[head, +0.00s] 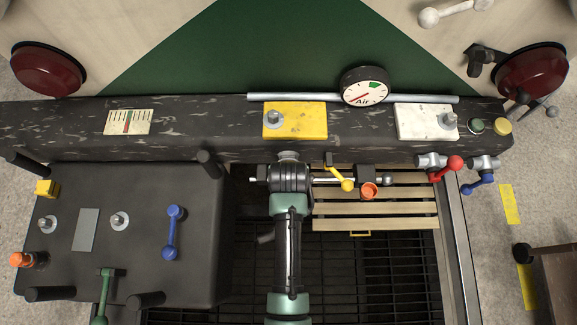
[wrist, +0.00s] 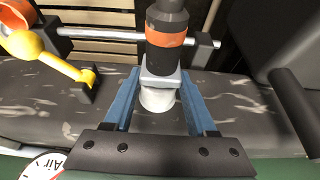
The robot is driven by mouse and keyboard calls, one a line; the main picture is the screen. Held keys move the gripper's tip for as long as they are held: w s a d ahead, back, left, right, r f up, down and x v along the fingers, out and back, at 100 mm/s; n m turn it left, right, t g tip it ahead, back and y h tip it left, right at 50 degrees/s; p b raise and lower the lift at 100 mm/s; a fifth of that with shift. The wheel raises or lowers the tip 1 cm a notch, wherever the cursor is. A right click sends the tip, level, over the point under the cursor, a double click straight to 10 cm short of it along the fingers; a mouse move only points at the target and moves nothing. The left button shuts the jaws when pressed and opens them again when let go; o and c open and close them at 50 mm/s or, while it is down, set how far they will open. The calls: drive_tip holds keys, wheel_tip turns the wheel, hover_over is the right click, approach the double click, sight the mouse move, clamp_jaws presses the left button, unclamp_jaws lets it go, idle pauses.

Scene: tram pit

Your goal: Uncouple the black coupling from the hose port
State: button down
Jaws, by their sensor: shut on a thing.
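The black coupling (wrist: 164,60) with an orange band stands in the middle of the wrist view, with a grey squared collar at its lower end. A pale round hose port (wrist: 158,100) shows directly below the collar, in line with it; I see no clear gap between them. My gripper (wrist: 160,82) has its two blue fingers on either side of the collar, shut on the coupling. In the head view my arm reaches to the beam's front face and hides the coupling; a grey round piece, likely the port (head: 288,155), shows just beyond my wrist.
A metal rod (wrist: 110,34) runs close behind the coupling. A yellow lever (head: 343,182) and an orange cap (head: 369,190) are just right of my wrist in the head view. A dark box (head: 190,280) with knobs stands left. An air gauge (head: 365,87) stands on the beam (head: 220,115).

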drive_tip(key=shift+s+p, duration=0.3)
drive_tip(key=shift+s, duration=0.15)
drive_tip(key=shift+s+p, duration=1)
drive_tip(key=shift+s, duration=0.6)
idle(0.5)
drive_tip(key=shift+s+p, duration=0.55)
drive_tip(key=shift+s, duration=0.35)
drive_tip(key=shift+r, duration=0.1)
drive_tip(key=shift+r+p, duration=3.95)
drive_tip(key=shift+p, duration=0.3)
